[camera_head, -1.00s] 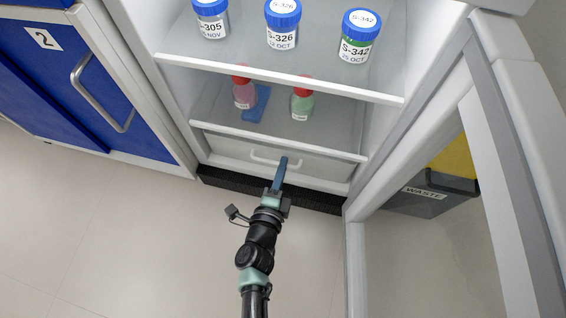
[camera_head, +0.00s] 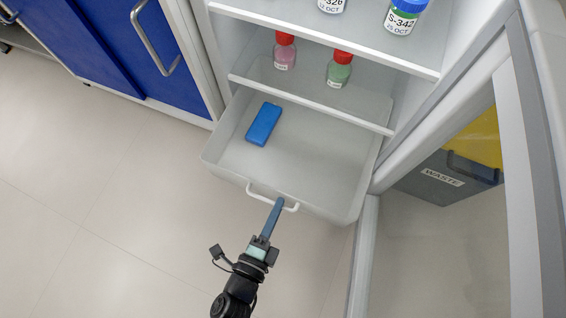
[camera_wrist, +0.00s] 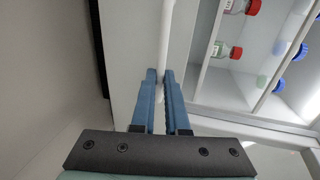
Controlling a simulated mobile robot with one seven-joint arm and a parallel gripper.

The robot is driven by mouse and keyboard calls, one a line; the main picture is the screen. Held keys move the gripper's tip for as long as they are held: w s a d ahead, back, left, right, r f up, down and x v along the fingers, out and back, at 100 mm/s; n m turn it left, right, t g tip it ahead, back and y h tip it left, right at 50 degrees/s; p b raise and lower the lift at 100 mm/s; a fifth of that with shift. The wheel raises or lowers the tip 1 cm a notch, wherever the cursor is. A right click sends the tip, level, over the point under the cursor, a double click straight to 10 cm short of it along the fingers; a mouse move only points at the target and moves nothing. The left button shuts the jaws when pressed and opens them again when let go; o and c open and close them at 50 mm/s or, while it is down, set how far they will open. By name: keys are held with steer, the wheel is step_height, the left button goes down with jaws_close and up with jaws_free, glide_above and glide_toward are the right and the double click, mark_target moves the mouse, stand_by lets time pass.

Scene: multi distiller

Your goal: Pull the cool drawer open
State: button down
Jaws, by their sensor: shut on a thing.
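The cool drawer (camera_head: 312,160) is a pale, shallow bin at the bottom of the open fridge. It stands pulled well out over the floor. A blue block (camera_head: 264,124) lies inside it at the left. Its white bar handle (camera_head: 262,196) is on the front; the handle also runs up the middle of the wrist view (camera_wrist: 166,40). My gripper (camera_head: 279,203) is at the handle, with its blue fingers (camera_wrist: 164,76) shut on the bar, one on each side. The fingers hide part of the handle in the head view.
Bottles with red caps (camera_head: 341,70) stand on the shelf above the drawer, and blue-capped jars (camera_head: 404,16) higher up. The open fridge door (camera_head: 455,110) is at the right, with a grey WASTE bin (camera_head: 440,180) behind it. A blue cabinet (camera_head: 130,50) is at the left. The floor in front is clear.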

steer(key=shift+s+a, duration=0.15)
steer(key=shift+s, duration=0.55)
steer(key=c, duration=0.9)
jaws_free()
steer(key=shift+a, duration=0.1)
steer(key=shift+p+v, duration=2.25)
steer(key=shift+v, duration=4.2)
